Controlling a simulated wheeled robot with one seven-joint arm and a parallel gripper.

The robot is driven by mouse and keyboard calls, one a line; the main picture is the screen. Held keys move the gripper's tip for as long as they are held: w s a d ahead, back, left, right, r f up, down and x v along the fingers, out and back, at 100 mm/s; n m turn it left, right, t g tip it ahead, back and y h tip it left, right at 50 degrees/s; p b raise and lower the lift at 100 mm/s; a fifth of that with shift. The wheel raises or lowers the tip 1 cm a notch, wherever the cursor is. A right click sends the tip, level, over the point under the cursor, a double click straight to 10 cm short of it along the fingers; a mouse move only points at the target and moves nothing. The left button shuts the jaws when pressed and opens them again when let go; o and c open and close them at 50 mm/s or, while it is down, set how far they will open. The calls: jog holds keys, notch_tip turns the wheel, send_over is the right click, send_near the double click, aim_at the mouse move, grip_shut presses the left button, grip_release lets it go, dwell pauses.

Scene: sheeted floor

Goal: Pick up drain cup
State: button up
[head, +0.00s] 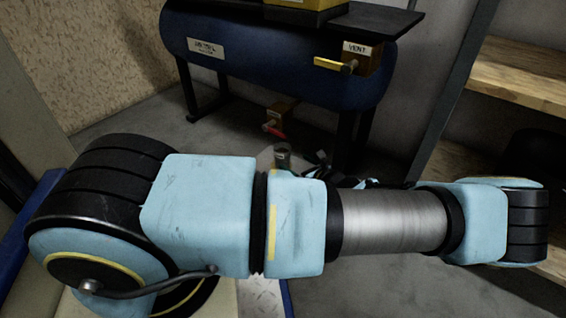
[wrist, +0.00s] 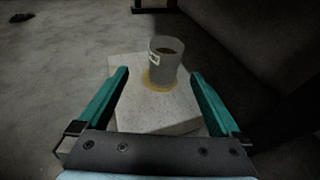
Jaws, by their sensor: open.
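The drain cup (wrist: 164,62) is a grey cylinder with brownish contents and a small pale label. In the wrist view it stands upright on a pale square slab (wrist: 160,112), with a yellowish stain around its base. My gripper (wrist: 160,75) is open, with teal fingers to the left and right of the slab in the picture. The cup appears beyond the fingertips, between their lines, and nothing is held. In the head view a small part of the cup (head: 282,158) shows behind my arm; its lower part is hidden.
A dark blue tank (head: 290,75) on black legs stands behind, with a yellow-handled vent valve (head: 335,65) and a red-handled drain valve (head: 275,125) above the cup. Wooden shelves (head: 520,75) stand at right. Grey floor (wrist: 55,75) is open at left in the wrist view.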

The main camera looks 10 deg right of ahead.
aim_at(286, 155)
jog(key=shift+w+d+f, duration=0.1)
jog(key=shift+w+f, duration=0.25)
jog(key=shift+w, duration=0.05)
jog(key=b+x, duration=0.2)
jog(key=x, duration=0.2)
jog(key=shift+w, duration=0.3)
jog(key=b+x, duration=0.4)
jog(key=x, duration=0.1)
jog(key=shift+w+d, duration=0.1)
jog(key=shift+w, duration=0.35)
jog(key=shift+r, duration=0.1)
jog(key=c, duration=1.5)
